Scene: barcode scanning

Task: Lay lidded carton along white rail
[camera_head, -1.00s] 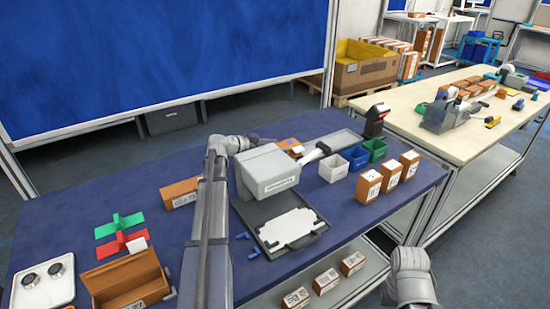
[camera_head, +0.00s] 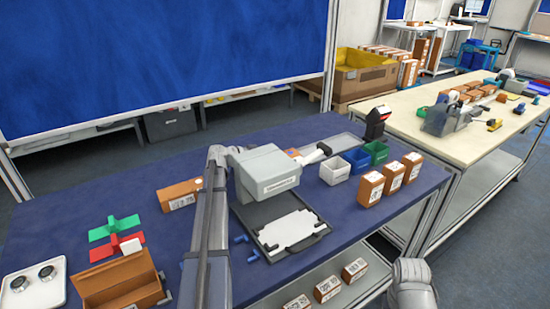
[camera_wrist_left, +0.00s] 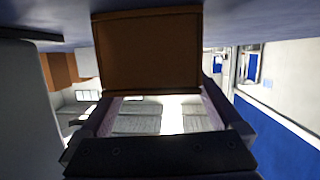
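A brown carton (camera_wrist_left: 148,52) fills the upper middle of the left wrist view, across the tips of the dark fingers of my left gripper (camera_wrist_left: 157,102). The gripper looks shut on it, with the fingers at its two sides. In the head view my left arm reaches behind the grey box-shaped device (camera_head: 265,172), which hides the gripper. A brown piece (camera_head: 292,152), likely the held carton, shows past the device's back edge. I cannot make out its lid or a white rail. My right gripper is out of view; only part of my right arm shows at the bottom right.
A handheld scanner (camera_head: 314,155) and white (camera_head: 334,171), blue (camera_head: 357,160) and green (camera_head: 376,152) bins stand right of the device. Brown cartons (camera_head: 391,178) line the right edge. A black-framed white plate (camera_head: 288,231) lies in front. An open box (camera_head: 120,280) is front left.

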